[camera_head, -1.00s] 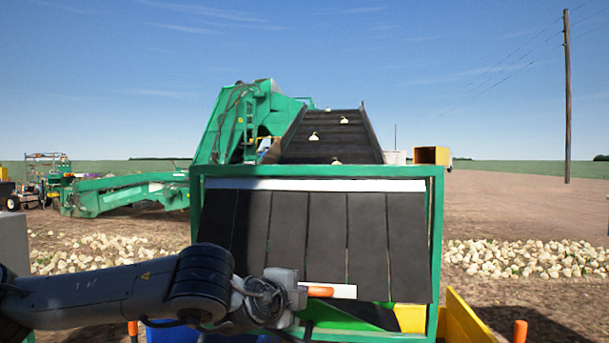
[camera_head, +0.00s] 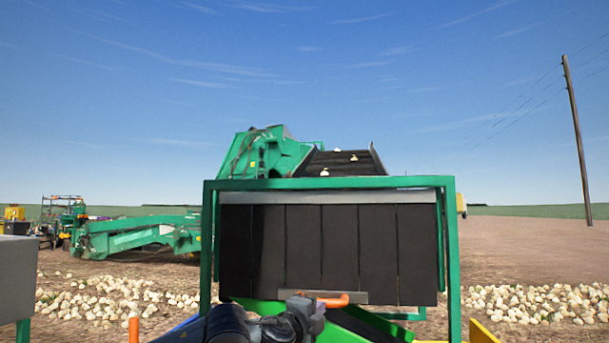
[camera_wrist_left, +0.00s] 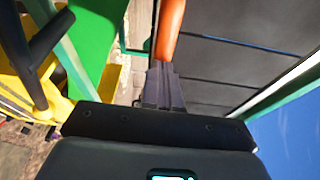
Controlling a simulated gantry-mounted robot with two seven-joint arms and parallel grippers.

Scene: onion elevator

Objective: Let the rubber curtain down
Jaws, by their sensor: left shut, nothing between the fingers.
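The rubber curtain (camera_head: 340,245) is a row of black strips hanging from a grey bar in a green frame (camera_head: 455,255). It hangs nearly upright, its lower edge above the frame's foot. An orange handle (camera_head: 335,299) sits on a plate at its lower edge. My left gripper (camera_head: 312,306) is low in front of that edge, beside the handle. In the left wrist view my left gripper (camera_wrist_left: 163,82) is shut and empty, with the orange handle (camera_wrist_left: 170,30) just beyond its fingertips. Whether they touch I cannot tell. My right gripper is out of view.
Green and yellow machine panels (camera_head: 482,334) stand below and beside the frame. A grey box (camera_head: 15,280) is at the left edge. A dark conveyor (camera_head: 345,162) with a few onions rises behind the frame. Onion heaps (camera_head: 540,303) lie on both sides.

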